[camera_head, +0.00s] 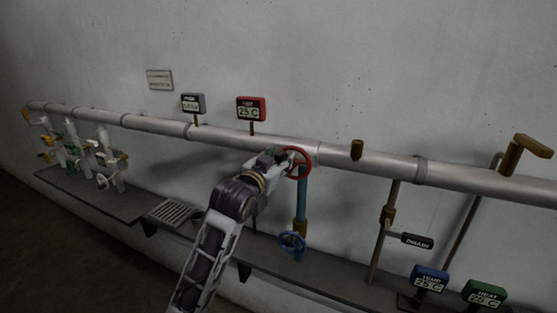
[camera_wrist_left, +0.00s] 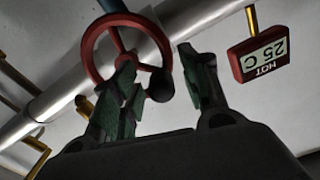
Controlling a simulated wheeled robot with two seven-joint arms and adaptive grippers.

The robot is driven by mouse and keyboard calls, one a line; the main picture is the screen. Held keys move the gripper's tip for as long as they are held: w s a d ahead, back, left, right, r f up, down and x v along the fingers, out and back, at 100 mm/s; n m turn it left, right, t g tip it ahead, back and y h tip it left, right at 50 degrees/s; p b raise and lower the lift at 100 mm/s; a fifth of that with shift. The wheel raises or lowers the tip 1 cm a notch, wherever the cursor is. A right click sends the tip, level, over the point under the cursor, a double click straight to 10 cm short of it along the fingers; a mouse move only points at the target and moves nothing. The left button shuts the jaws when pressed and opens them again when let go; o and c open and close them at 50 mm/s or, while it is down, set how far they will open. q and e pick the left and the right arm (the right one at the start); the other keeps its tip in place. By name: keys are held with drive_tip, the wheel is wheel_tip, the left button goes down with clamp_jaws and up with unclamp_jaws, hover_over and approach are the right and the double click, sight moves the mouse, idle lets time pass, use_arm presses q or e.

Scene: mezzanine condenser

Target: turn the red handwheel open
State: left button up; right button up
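The red handwheel (camera_head: 299,163) stands at the pipe, above a blue vertical pipe. My left gripper (camera_head: 280,155) is at its left side and hides part of the rim. In the left wrist view, the red handwheel (camera_wrist_left: 88,52) shows behind the fingers, with a dark round knob (camera_wrist_left: 160,86) at its lower right rim. The two fingers of my left gripper (camera_wrist_left: 158,60) are spread apart. One finger overlaps the wheel in the picture, the other is right of the rim, and the knob shows between them. Contact cannot be told. My right gripper is out of view.
A long grey pipe (camera_head: 365,161) runs along the wall. A blue handwheel (camera_head: 292,243) sits below. The red HOT display (camera_head: 251,108) reads 25 C. A DRAIN lever (camera_head: 416,241) is at the right, above blue (camera_head: 429,279) and green (camera_head: 484,293) displays. A dark shelf (camera_head: 325,277) runs underneath.

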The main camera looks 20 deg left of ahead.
use_arm(q)
drive_tip(key=shift+s+r, duration=0.1)
drive_tip(key=s, duration=0.7)
drive_tip(key=shift+s, duration=0.15)
idle(0.5)
drive_tip(key=shift+a, duration=0.1)
idle(0.4)
